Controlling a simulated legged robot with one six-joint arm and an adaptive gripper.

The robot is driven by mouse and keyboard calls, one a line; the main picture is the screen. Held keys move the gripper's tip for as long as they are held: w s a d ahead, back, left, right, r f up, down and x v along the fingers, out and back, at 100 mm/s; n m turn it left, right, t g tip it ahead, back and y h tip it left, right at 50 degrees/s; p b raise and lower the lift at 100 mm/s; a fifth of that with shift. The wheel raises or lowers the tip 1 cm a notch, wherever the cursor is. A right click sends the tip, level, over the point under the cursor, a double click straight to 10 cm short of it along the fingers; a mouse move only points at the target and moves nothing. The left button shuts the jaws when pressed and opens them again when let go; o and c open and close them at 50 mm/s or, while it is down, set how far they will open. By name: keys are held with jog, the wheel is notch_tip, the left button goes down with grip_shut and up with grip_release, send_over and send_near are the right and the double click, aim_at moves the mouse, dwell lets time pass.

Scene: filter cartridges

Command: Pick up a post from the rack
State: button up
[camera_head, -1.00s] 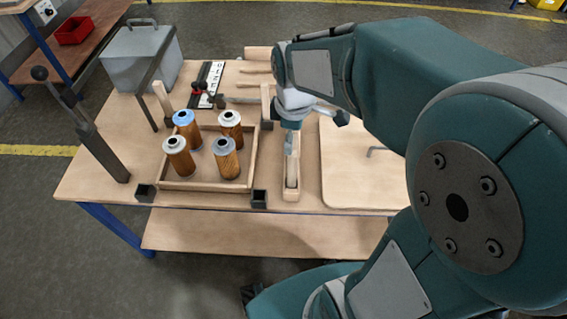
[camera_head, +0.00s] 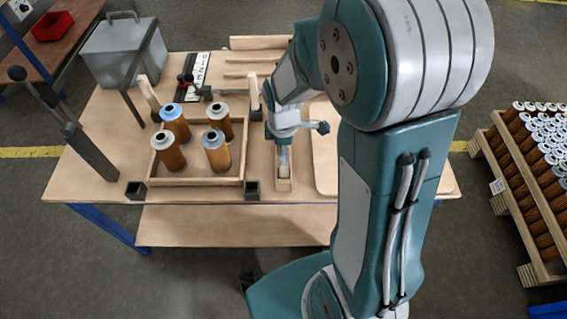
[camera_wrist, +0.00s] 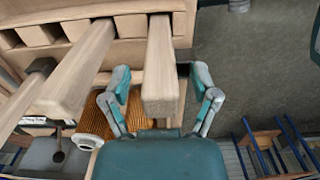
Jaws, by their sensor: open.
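A pale wooden post (camera_wrist: 160,60) stands in the slotted wooden rack (camera_wrist: 100,29). My gripper (camera_wrist: 161,88) is open in the wrist view, with one finger on each side of this post and a visible gap to both. A second post (camera_wrist: 78,70) stands to its left, with another wooden bar beyond it. In the head view my gripper (camera_head: 284,138) is low over the narrow rack (camera_head: 283,185) near the table's front edge. There my wrist hides most of the rack and its posts.
A wooden tray (camera_head: 195,182) with several orange filter cartridges (camera_head: 217,155) is left of the rack. A board (camera_head: 325,165) lies on the right. A grey case (camera_head: 122,55), a lever press (camera_head: 85,150) and loose wooden bars stand or lie further left and back.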

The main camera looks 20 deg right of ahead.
jog(key=shift+f, duration=0.7)
grip_shut()
jog(key=shift+r, duration=0.1)
